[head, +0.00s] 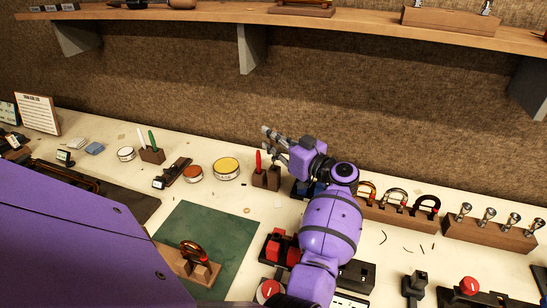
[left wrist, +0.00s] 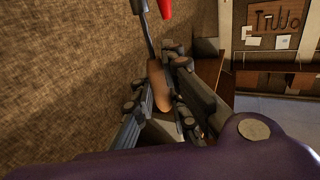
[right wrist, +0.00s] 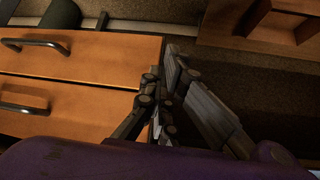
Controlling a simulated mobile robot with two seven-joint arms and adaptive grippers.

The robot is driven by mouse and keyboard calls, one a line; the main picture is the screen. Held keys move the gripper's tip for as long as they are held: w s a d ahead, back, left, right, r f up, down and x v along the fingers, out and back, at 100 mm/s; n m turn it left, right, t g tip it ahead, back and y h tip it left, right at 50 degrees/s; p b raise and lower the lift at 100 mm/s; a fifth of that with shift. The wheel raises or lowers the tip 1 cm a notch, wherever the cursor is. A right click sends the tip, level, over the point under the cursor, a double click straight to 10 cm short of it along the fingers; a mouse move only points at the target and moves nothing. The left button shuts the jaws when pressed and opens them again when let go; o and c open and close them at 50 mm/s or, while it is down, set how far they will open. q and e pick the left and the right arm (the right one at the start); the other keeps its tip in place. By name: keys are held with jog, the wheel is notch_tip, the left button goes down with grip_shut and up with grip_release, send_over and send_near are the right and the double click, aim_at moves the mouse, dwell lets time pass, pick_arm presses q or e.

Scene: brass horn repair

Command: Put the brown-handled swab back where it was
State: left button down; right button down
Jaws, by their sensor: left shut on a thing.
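My left gripper (head: 272,140) is above and behind a small wooden block (head: 266,179) at the back of the bench. In the left wrist view my left gripper (left wrist: 163,98) is shut on the brown handle of the swab (left wrist: 158,82). A grey shaft runs up from the handle. A red handle (left wrist: 165,8) shows beside the shaft; in the head view a red handle (head: 258,161) stands upright in the block. The swab's far end is out of view. My right gripper (right wrist: 160,85) shows only in its wrist view, near wooden drawers, with nothing visible in it.
A block with green and white handles (head: 152,153) and round tins (head: 227,168) stand left of the small block. A rack of horn parts (head: 395,213) stands right of my left arm. A green mat (head: 205,235) lies in front. A shelf (head: 330,20) hangs above.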

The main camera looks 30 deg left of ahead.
aim_at(274, 157)
pick_arm(q)
jog(key=shift+w+f, duration=0.15)
jog(key=shift+f, duration=0.55)
notch_tip(274, 157, down, 3)
jog(key=shift+f, duration=0.15)
pick_arm(e)
jog(key=shift+w+d+r, duration=0.15)
jog(key=shift+w, duration=0.3)
pick_arm(q)
jog(key=shift+f, duration=0.1)
jog(key=c, duration=1.8)
grip_release()
jog(key=shift+o, duration=0.2)
pick_arm(e)
jog(key=shift+s, duration=0.1)
